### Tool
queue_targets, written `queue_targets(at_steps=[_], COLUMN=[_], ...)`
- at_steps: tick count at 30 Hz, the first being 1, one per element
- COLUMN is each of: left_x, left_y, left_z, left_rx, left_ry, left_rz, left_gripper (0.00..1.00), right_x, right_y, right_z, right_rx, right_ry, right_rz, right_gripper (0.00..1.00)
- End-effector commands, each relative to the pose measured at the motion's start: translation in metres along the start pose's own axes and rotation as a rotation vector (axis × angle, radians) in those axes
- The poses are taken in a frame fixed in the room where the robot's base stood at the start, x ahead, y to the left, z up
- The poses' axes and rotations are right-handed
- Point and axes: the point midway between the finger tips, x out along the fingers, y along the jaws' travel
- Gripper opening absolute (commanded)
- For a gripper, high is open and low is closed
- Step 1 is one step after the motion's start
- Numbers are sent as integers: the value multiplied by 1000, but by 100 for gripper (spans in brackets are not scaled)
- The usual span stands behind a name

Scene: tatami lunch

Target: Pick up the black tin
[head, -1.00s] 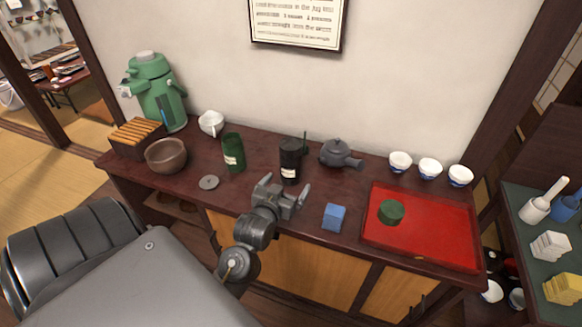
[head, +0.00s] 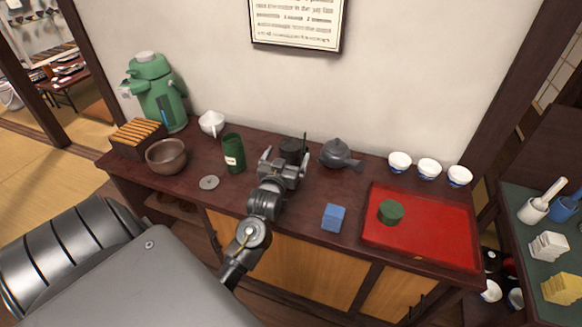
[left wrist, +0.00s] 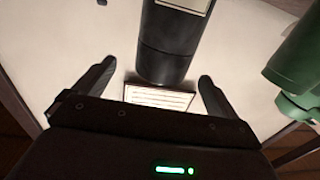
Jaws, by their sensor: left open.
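The black tin (head: 291,147) stands on the dark wooden counter, towards the back, with a dark green tin to its left and a grey teapot to its right. My left gripper (head: 287,163) is open and in front of it, hiding its lower part in the head view. In the left wrist view the black tin (left wrist: 170,45) reaches down between the two open fingers (left wrist: 153,85), with visible gaps on both sides. My right gripper is not in view.
The green tin (head: 233,153) and teapot (head: 340,154) stand close on either side.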

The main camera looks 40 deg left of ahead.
Motion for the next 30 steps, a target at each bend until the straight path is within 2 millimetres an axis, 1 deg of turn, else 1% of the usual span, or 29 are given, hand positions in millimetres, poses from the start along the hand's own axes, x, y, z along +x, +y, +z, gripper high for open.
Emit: queue_targets(at_steps=[6, 9, 12, 19, 30], left_x=[31, 43, 49, 49, 49], left_y=[-3, -2, -3, -3, -2], left_z=[1, 2, 2, 3, 3], left_rx=[2, 1, 0, 0, 0], left_ry=[0, 1, 1, 1, 1], left_rz=[1, 1, 1, 1, 1], left_gripper=[96, 96, 96, 96, 48], right_x=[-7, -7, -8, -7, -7], right_y=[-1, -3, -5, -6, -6], right_z=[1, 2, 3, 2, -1], right_rx=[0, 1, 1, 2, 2], right_ry=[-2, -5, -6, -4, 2], right_rz=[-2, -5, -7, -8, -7], right_gripper=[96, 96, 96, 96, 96])
